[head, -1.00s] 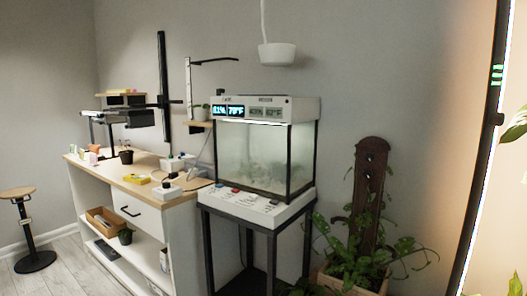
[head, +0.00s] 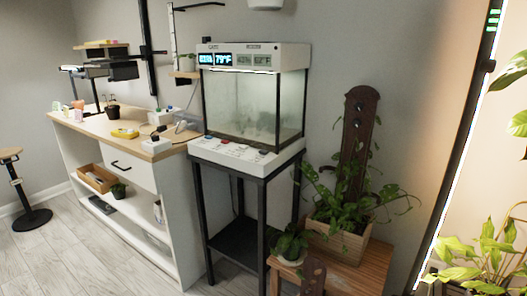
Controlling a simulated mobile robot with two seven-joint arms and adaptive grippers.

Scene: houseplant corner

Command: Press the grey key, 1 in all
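A white control panel (head: 236,157) forms the front of the base under a glass terrarium (head: 253,107) on a black stand. Small keys sit along its top, among them a red key (head: 209,137). The other keys are too small for me to tell which one is grey. Neither of my grippers is in view.
A white bench with a wooden top (head: 140,146) stands left of the terrarium. A potted plant in a wooden box (head: 338,243) sits on a low wooden table (head: 365,272) to the right. A stool (head: 28,190) stands far left. Grey floor (head: 95,245) is open in front of the bench.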

